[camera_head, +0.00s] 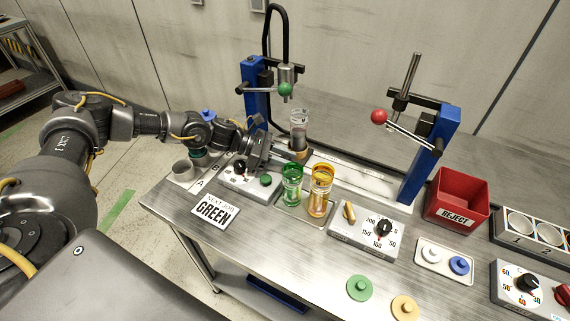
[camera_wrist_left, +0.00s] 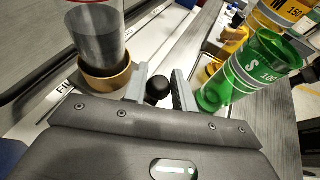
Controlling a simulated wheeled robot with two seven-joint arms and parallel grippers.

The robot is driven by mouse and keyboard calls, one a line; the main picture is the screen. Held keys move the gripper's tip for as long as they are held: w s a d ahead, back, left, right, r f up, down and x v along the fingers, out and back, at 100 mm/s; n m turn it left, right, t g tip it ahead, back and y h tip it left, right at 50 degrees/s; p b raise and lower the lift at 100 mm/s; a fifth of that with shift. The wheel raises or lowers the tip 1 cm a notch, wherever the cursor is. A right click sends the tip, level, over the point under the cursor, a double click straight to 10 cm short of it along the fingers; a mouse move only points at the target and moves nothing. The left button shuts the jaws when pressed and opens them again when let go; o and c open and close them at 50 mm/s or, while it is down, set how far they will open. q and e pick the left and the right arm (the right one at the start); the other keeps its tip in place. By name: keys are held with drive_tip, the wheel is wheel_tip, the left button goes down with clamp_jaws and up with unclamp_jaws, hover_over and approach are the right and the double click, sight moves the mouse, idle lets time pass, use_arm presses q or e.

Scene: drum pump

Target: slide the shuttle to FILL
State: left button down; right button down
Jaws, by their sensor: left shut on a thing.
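The shuttle's tan cup holder (camera_head: 299,153) sits on the pale rail, holding an upright clear jar with grey contents (camera_head: 298,132). It also shows in the left wrist view (camera_wrist_left: 104,80), with the jar (camera_wrist_left: 96,34) in it. My left gripper (camera_head: 276,157) is at the shuttle's near side. In the left wrist view its fingers (camera_wrist_left: 158,88) are shut on a black knob (camera_wrist_left: 157,90) beside the holder. A partly hidden FILL label (camera_wrist_left: 65,86) lies close to the holder. The filling head (camera_head: 287,77) is above and behind the jar; exact alignment is unclear. My right gripper is out of view.
A green cup (camera_head: 292,184) and an orange cup (camera_head: 320,190) stand close to my left gripper. A blue press post with a red-knobbed lever (camera_head: 379,117) stands right. A red reject bin (camera_head: 458,194), dial boxes and coloured lids occupy the right of the bench.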

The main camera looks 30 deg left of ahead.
use_arm(q)
drive_tip(key=shift+d, duration=0.15)
drive_tip(key=c, duration=1.4)
unclamp_jaws()
drive_tip(key=shift+c, duration=0.2)
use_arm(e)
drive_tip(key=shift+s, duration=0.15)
